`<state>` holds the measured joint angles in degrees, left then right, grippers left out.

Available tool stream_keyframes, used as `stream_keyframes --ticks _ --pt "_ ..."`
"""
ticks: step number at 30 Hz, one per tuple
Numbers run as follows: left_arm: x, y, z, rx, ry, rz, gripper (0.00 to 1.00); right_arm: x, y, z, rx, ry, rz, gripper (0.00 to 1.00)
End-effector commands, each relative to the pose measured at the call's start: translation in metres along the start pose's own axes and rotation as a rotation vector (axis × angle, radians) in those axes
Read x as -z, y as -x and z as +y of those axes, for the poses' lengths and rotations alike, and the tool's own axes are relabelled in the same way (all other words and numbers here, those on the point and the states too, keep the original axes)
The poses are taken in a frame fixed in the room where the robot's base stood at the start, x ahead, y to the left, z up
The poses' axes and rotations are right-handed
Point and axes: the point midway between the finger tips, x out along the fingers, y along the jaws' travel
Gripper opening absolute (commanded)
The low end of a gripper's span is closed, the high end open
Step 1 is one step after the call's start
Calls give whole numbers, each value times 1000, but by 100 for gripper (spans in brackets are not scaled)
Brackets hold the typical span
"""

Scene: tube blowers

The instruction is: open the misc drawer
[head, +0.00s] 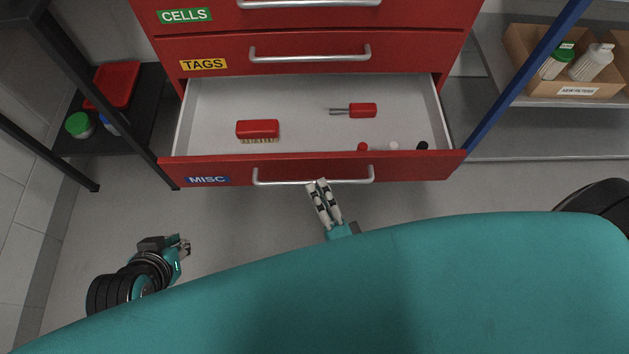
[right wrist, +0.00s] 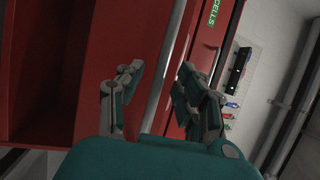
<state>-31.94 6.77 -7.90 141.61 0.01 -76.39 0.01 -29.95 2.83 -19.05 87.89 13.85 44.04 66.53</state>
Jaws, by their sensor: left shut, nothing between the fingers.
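The red misc drawer (head: 420,168), with a blue MISC label (head: 207,180), is pulled well out of the red cabinet in the head view. Its silver bar handle (head: 357,180) runs along the front. My right gripper (head: 317,183) is at the middle of this handle. In the right wrist view its two fingers (right wrist: 158,82) stand apart, with a silver bar (right wrist: 166,60) running between them and a gap at each side. My left gripper (head: 187,246) is shut and empty, low at the left, away from the drawer.
Inside the drawer lie a red brush (head: 257,129), a red-handled tool (head: 362,110) and small items at the front right. The TAGS drawer (head: 310,60) above is shut. A black rack (head: 150,140) stands left, a grey shelf (head: 560,145) right.

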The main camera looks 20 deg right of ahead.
Motion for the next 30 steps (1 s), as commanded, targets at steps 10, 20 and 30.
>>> stream_keyframes --ticks 10,20,30 --pt "0 0 0 0 0 1 0 0 73 1 -5 1 -2 36" --pt "1 0 0 0 0 2 0 1 93 1 -2 1 0 36" --pt "1 0 0 0 0 2 0 0 93 1 -2 1 0 36"
